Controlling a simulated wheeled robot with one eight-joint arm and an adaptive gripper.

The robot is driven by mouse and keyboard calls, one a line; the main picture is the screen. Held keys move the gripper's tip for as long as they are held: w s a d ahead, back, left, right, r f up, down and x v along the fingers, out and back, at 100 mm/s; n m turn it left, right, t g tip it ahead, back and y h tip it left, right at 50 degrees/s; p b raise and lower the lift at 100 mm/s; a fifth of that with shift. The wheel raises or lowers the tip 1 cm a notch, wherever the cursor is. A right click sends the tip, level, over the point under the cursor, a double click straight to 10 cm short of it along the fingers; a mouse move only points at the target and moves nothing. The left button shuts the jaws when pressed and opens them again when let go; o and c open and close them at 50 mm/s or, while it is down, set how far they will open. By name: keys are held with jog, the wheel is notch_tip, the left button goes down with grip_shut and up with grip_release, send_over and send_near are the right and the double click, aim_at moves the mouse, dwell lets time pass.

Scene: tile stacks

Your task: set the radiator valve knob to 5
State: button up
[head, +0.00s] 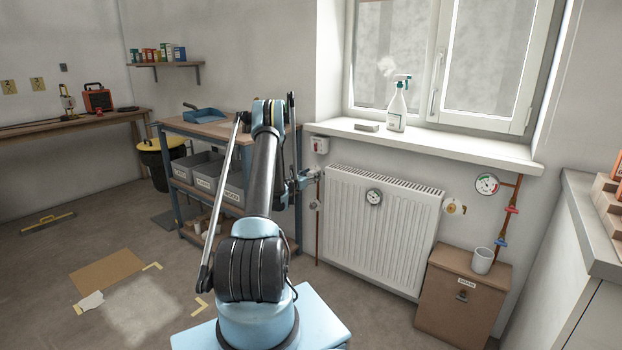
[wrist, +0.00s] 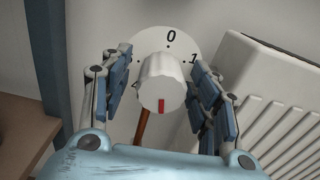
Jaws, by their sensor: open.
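The radiator valve knob (wrist: 162,84) is a white round knob in the middle of the wrist view. A red mark sits low on its face, on the side away from the 0. Behind it is a round white dial plate (wrist: 170,36), with 0 at the top and 1 at the upper right. The rest of the scale is hidden by the knob and my fingers. My gripper (wrist: 162,98) is open, with a blue-grey finger on each side of the knob and gaps between. In the head view, my gripper (head: 308,179) is at the radiator's left end.
The white ribbed radiator (head: 385,245) stands right of my gripper, under a windowsill with a spray bottle (head: 397,105). A workbench with grey bins (head: 232,187) stands to the left. A brown cabinet (head: 462,295) bears a white mug (head: 482,261). A copper pipe (wrist: 141,126) runs below the knob.

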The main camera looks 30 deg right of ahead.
jog(key=shift+c, duration=0.3)
jog(key=c, duration=1)
